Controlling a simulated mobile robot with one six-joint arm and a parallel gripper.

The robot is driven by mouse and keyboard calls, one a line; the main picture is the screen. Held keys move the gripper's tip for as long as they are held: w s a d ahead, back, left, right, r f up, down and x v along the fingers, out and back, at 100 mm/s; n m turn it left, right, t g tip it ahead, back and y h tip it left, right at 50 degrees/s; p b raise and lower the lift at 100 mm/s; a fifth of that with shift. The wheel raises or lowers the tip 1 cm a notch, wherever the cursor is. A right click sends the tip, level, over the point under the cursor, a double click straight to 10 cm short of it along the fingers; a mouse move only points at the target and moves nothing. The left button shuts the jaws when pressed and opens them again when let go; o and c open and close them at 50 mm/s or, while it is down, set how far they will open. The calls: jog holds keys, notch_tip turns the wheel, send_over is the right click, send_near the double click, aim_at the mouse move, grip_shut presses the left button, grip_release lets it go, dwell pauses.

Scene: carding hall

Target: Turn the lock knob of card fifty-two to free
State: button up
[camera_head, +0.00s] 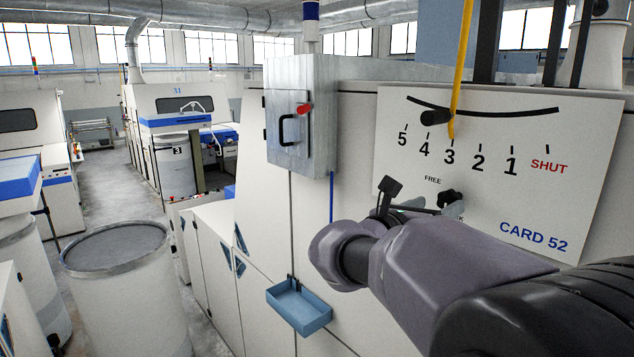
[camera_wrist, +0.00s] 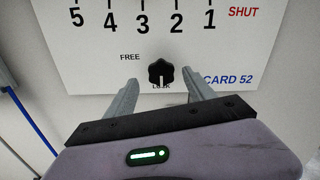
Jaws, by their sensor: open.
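The lock knob (camera_wrist: 161,73) is a black lobed knob on the white CARD 52 panel (camera_wrist: 100,60). Its white mark points down at the word LOCK, which is partly covered. The word FREE stands to the upper left of the knob. My gripper (camera_wrist: 161,92) is open, with one finger on each side and just below the knob in the wrist view; I cannot tell whether either touches it. In the head view the knob (camera_head: 451,197) shows beside my gripper (camera_head: 425,207), partly hidden by it.
A yellow lever (camera_head: 460,70) stands near 3 on the scale above the knob. A grey box (camera_head: 300,115) with a red knob and black handle is to the left. A blue tray (camera_head: 299,307) hangs below. Large cans (camera_head: 125,290) stand in the aisle at left.

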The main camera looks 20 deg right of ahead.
aim_at(447, 201)
jog(key=p+x, duration=0.1)
jog(key=x, duration=0.4)
jog(key=shift+s+d+r, duration=0.1)
jog(key=shift+s+r, duration=0.05)
jog(key=shift+s, duration=0.05)
jog(key=shift+d, duration=0.4)
jog(key=shift+w, duration=0.2)
jog(key=shift+w+a, duration=0.15)
jog(key=shift+w, duration=0.05)
jog(key=shift+s, duration=0.15)
jog(key=c, duration=1.4)
jog(key=shift+o, duration=0.2)
